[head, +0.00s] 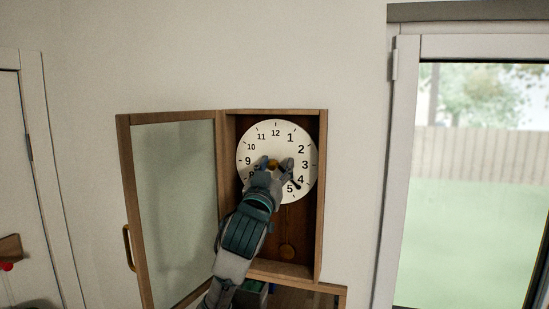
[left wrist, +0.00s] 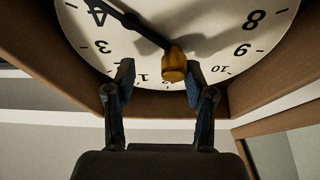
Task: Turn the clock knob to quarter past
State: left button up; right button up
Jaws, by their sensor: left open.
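The clock (head: 259,135) has a round white face inside an open wooden case. Its brass-coloured knob (left wrist: 174,64) sits at the centre of the face; in the head view the knob (head: 272,163) is partly hidden by my gripper. A black hand (left wrist: 130,20) runs from the centre towards the 4, and its end (head: 297,184) shows near the 4 in the head view. My left gripper (left wrist: 159,72) is open in front of the face, its fingers apart around the knob's end. The knob is nearer the right finger in the wrist view. My right gripper is not in view.
The glazed case door (head: 175,200) stands open to the left, with a handle (head: 128,247) on its outer edge. The case's right wall (head: 322,200) is close to the face. A window (head: 470,200) is at the right.

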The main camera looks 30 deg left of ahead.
pick_arm(q)
jog(key=shift+w+r, duration=0.15)
jog(key=shift+a, duration=0.2)
jog(key=shift+w+a+f, duration=0.15)
jog(key=shift+a, duration=0.25)
jog(key=shift+w+a+f, duration=0.15)
jog(key=shift+a, duration=0.25)
jog(key=shift+c, duration=1)
jog(key=shift+s+a, duration=0.1)
jog(key=shift+a, duration=0.15)
grip_shut()
jog(key=shift+d, duration=0.35)
jog(key=shift+d+r, duration=0.15)
jog(key=shift+d, duration=0.1)
jog(key=shift+a, duration=0.25)
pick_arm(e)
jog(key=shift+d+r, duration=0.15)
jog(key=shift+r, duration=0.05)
pick_arm(q)
jog(key=shift+s+r, duration=0.1)
